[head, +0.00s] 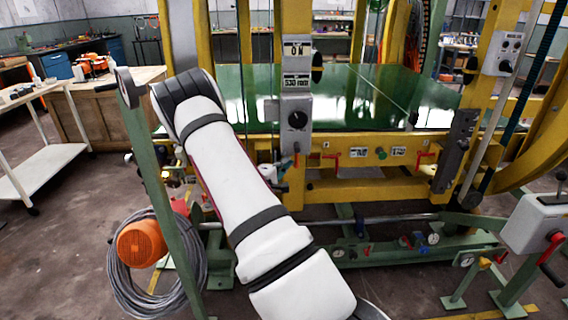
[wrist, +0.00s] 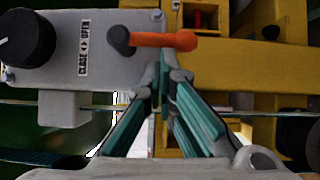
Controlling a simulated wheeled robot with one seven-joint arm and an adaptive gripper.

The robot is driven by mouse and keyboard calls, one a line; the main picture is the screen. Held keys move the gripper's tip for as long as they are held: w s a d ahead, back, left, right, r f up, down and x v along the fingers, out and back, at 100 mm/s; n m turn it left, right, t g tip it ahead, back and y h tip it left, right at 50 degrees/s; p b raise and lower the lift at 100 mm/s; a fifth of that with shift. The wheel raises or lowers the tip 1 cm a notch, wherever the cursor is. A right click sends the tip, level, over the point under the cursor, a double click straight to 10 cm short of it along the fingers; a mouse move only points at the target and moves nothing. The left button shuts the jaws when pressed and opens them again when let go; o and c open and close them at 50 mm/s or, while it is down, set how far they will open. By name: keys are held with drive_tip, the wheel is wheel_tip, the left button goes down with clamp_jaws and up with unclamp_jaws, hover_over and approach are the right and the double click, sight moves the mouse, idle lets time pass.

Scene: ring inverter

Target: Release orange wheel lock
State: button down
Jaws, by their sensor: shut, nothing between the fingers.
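An orange lever (wrist: 165,40) with a dark round pivot (wrist: 121,40) shows at the top of the wrist view. It lies roughly level on a grey box (wrist: 70,75), right of a "CLOSE / OPEN" label. It may be the orange wheel lock; no name on it shows. My gripper (wrist: 165,75) has grey fingers with teal pads, shut and empty. Its tips appear just below the lever in the picture; I cannot tell whether they touch it. In the head view my gripper (head: 283,170) is small and partly hidden by my arm, near the grey control column (head: 297,95).
A yellow frame (head: 370,190) with red handles (head: 425,155) surrounds a green table surface (head: 350,90). A green post (head: 145,165) and a cable coil with an orange hub (head: 140,243) stand left of my arm. Bare floor (head: 60,260) lies at the far left.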

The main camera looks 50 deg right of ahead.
drive_tip(key=shift+s+d+f+n+h, duration=0.2)
drive_tip(key=shift+n+h, duration=0.1)
drive_tip(key=shift+n, duration=0.15)
drive_tip(key=shift+s+d+f+n+h, duration=0.15)
drive_tip(key=shift+n+h, duration=0.15)
drive_tip(key=shift+n, duration=0.15)
drive_tip(key=shift+s+d+f+n+t+h+p, duration=0.15)
drive_tip(key=shift+s+d+n+t+h+p, duration=0.25)
drive_tip(key=shift+n+t, duration=0.8)
drive_tip(key=shift+s+d+f+n+t+h+p, duration=0.3)
drive_tip(key=shift+s+n+t+h, duration=0.2)
drive_tip(key=shift+n, duration=1.35)
drive_tip(key=shift+s+d+f+n+t+h+p, duration=0.1)
drive_tip(key=shift+s+d+n+t+h+p, duration=0.3)
drive_tip(key=shift+n+t, duration=0.8)
drive_tip(key=shift+s+d+r+n+t+p, duration=0.15)
drive_tip(key=shift+s+n+t+p, duration=0.15)
drive_tip(key=shift+n, duration=0.55)
drive_tip(key=shift+s+d+f+n+t+p, duration=0.1)
drive_tip(key=shift+d+n+t+p, duration=0.1)
drive_tip(key=shift+n+t, duration=0.45)
drive_tip(key=shift+s+d+r+n+t+p, duration=0.15)
drive_tip(key=shift+n+p, duration=0.1)
drive_tip(key=shift+n, duration=0.8)
drive_tip(key=shift+s+d+p, duration=0.2)
drive_tip(key=shift+s+p, duration=0.05)
drive_tip(key=shift+p, duration=0.35)
